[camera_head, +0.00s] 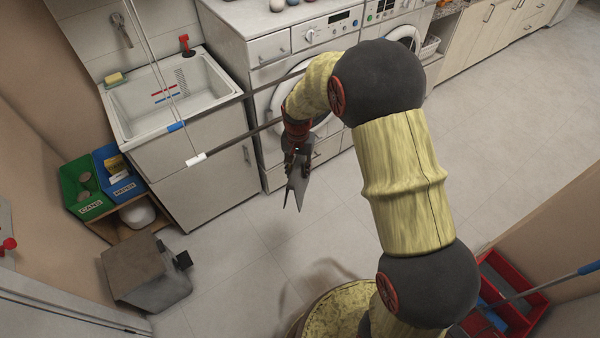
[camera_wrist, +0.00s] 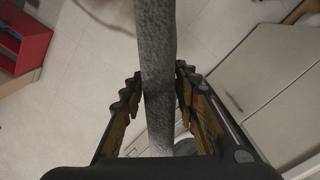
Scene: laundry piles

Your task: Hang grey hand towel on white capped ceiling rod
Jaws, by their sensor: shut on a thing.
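The grey hand towel (camera_head: 296,191) hangs down from my gripper (camera_head: 297,152) as a narrow strip, in front of the washing machine. In the wrist view the towel (camera_wrist: 157,70) runs between the two fingers of my gripper (camera_wrist: 157,92), which is shut on it. The white capped ceiling rod (camera_head: 232,146) hangs on thin cords to the left of my gripper. Its white cap (camera_head: 195,160) points toward the lower left, and its other end runs toward my arm, where it is hidden. The towel appears apart from the cap; depth to the rod is hard to judge.
A second rod with a blue cap (camera_head: 176,127) hangs behind, over the sink (camera_head: 172,95). Washing machines (camera_head: 285,100) stand behind my arm. A green bin (camera_head: 82,184) and blue bin (camera_head: 118,172) sit at left, near a grey box (camera_head: 145,272). Open floor (camera_head: 235,270) lies below.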

